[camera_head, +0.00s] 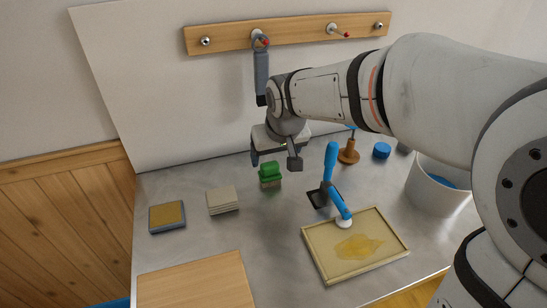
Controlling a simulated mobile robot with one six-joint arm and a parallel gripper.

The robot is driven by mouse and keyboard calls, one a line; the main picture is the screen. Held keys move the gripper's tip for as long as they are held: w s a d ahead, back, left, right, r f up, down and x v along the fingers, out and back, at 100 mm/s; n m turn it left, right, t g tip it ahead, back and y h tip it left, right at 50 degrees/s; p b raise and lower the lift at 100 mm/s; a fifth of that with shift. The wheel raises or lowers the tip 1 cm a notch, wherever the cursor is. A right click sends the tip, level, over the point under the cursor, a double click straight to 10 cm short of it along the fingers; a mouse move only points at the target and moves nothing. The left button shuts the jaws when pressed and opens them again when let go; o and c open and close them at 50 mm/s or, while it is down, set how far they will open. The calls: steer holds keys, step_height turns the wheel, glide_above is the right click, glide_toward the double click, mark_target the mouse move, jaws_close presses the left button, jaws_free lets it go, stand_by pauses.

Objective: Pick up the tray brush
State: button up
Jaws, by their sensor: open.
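I cannot tell for certain which thing is the tray brush. A blue-handled tool (331,163) stands upright at a small black block (317,199). A blue bent part with a white round end (343,222) reaches down to the tray (315,259), perhaps part of the same tool. The tray holds a yellow spill. A green block with a paler lower part (270,175) stands on the counter. My gripper (275,163) is open and points down just behind or above that green block, apart from the blue tool. I see nothing between its fingers.
A wooden rail (285,33) has pegs, with a grey-handled thing (261,72) hanging. The counter also holds a pale stack (222,200), a yellow-topped pad (167,217), a wooden board (197,283), a brown stand (349,153), a blue lid (382,150) and a white bucket (433,192).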

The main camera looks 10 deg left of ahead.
mark_target(270, 165)
steer(key=x, duration=0.6)
steer(key=shift+s+a+f+b, duration=0.2)
steer(key=shift+a+f+b, duration=0.1)
steer(key=shift+f, duration=0.1)
steer(key=shift+c, duration=0.4)
steer(key=c, duration=1)
steer(key=shift+r, duration=0.1)
step_height(270, 165, up, 10)
steer(key=shift+p, duration=0.7)
